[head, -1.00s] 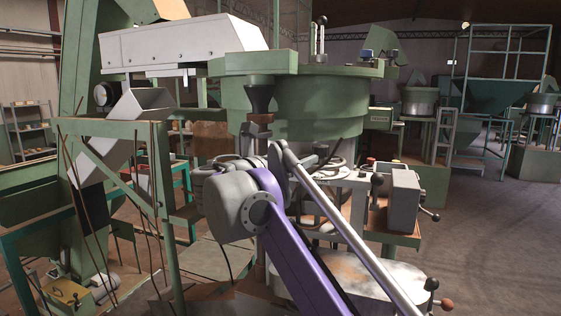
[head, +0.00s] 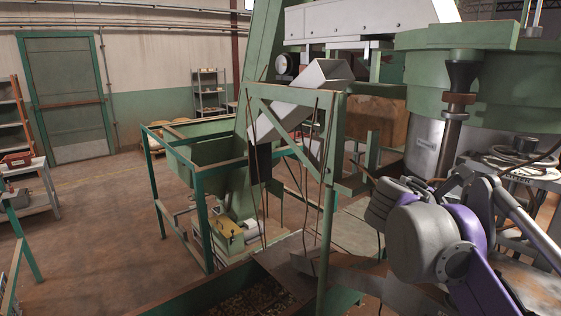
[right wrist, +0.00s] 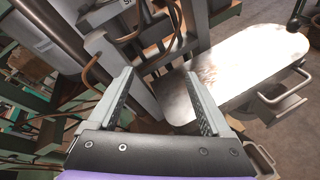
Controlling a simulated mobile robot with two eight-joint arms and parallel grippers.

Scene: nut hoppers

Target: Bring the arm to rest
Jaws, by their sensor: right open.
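My right arm, grey and purple, comes in from the lower right in the head view. Its gripper is not clear there. In the right wrist view my right gripper (right wrist: 163,105) is open, with its two grey fingers apart and nothing between them. Beyond the fingers are grey machine legs and a pale, worn plate (right wrist: 248,68) with a handle. My left gripper is not in view.
The green machine drum (head: 480,85) stands close behind my arm. A green hopper frame (head: 205,160) and a chute (head: 297,100) are in the middle. A bin of nuts (head: 255,300) is at the front. Open floor (head: 95,230) lies at left, before a green door (head: 68,100).

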